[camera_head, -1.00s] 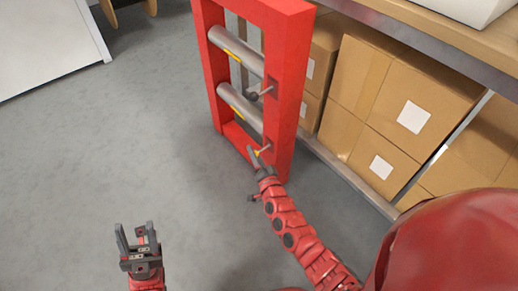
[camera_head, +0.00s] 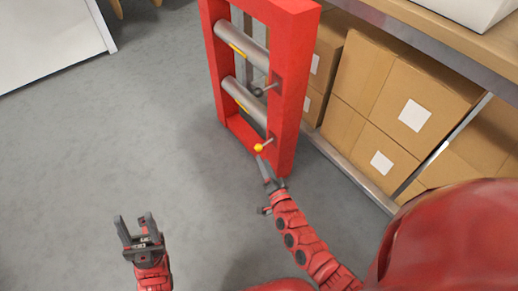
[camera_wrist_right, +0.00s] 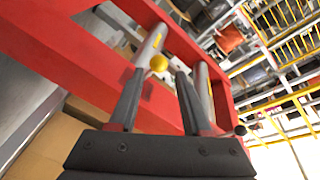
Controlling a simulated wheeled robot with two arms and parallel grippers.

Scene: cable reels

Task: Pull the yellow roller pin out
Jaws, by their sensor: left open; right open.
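The yellow roller pin (camera_head: 259,147) shows a yellow ball end on a short metal rod at the lower roller (camera_head: 243,99) of the red frame (camera_head: 284,97). In the right wrist view its yellow ball (camera_wrist_right: 158,63) lies beyond and between my fingertips. My right gripper (camera_head: 266,172) is open just below the ball and appears apart from it; its two fingers also show in the right wrist view (camera_wrist_right: 158,72). My left gripper (camera_head: 136,224) is open and empty over the floor at the lower left. The far end of the pin is hidden.
A shelf with cardboard boxes (camera_head: 390,105) stands close to the right of the frame.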

